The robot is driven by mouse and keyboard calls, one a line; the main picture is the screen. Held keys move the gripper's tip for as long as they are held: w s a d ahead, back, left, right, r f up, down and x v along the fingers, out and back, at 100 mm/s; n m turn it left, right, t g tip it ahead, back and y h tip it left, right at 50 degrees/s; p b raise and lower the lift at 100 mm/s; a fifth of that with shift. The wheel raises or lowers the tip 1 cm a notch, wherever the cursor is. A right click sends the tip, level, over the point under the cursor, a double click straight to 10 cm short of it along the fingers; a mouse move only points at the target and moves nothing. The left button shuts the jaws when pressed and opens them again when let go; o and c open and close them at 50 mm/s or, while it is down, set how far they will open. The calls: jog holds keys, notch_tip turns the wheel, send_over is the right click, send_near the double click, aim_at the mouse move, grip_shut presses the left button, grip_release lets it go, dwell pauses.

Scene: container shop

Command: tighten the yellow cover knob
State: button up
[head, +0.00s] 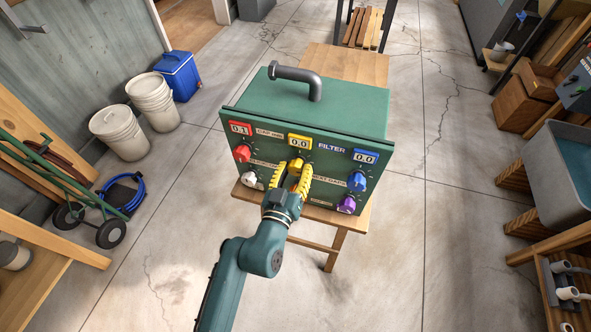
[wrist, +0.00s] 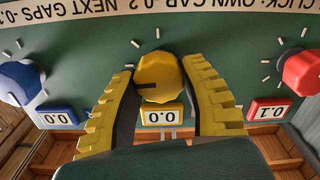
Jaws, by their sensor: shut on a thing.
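The yellow cover knob (wrist: 160,78) shows in the wrist view, between the two yellow fingers of my gripper (wrist: 164,88). The fingers are shut on the knob's sides. A dark pointer mark lies on its face, toward the left. The yellow display (wrist: 162,114) beside it reads 0.0. In the head view my gripper (head: 294,172) reaches the middle of the green panel (head: 345,140) and its fingers hide the yellow knob. The yellow display also shows in the head view (head: 299,142), above the fingers.
A red knob (head: 242,153) with display 0.1 is at left, a blue knob (head: 357,182) with display 0.0 at right. A white knob (head: 249,179) and a purple knob (head: 346,204) sit lower. The green box stands on a wooden table (head: 333,236); open floor surrounds it.

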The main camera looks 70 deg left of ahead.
jog(key=shift+r, duration=0.15)
dwell(0.3)
jog(key=o, duration=1.2)
jog(key=v, duration=1.2)
